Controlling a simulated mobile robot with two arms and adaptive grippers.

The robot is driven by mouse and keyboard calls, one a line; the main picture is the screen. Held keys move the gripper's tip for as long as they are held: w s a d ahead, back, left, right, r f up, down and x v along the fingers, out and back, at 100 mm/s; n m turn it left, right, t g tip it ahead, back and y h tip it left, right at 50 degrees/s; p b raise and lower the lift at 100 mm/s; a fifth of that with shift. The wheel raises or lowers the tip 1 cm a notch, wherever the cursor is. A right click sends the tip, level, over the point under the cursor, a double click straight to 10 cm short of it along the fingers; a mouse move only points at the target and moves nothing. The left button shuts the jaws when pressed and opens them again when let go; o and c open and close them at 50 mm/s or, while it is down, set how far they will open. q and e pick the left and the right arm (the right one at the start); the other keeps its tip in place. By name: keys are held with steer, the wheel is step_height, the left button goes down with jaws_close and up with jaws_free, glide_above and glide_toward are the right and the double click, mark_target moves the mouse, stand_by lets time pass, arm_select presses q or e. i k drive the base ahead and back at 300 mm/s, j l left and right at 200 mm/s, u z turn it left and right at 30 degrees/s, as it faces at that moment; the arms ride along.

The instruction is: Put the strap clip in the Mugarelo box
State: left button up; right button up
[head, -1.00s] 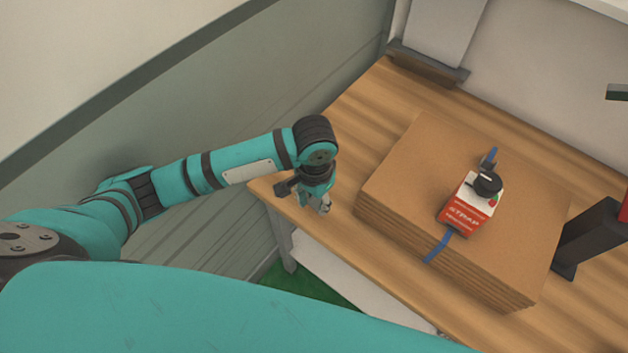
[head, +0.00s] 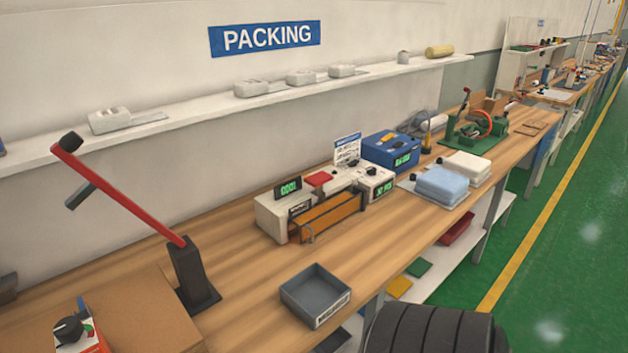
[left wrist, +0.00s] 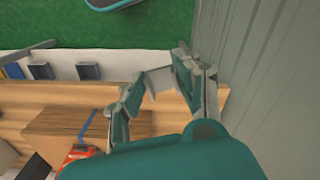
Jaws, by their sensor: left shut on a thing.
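My left gripper (left wrist: 160,80) shows only in the left wrist view, beyond the table edge near the grey wall panel. It is shut on a small pale grey piece (left wrist: 160,82), apparently the strap clip; its shape is hard to make out. In the head view an open grey box (head: 315,296) with a white label stands near the table's front edge. Its label is too small to read, and I cannot read the name Mugarelo anywhere. My right gripper is not in view.
The cardboard stack (head: 110,310) with a red and white strap dispenser (head: 78,330) is at lower left. A red-armed device (head: 190,270) stands beside it. A beige machine (head: 310,205) and blue device (head: 392,152) stand behind and right. Bare table (head: 240,310) lies left of the grey box.

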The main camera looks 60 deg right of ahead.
mark_target(312, 301)
steer(key=z, duration=1.65)
steer(key=i+z, duration=0.6)
steer(key=z, duration=0.15)
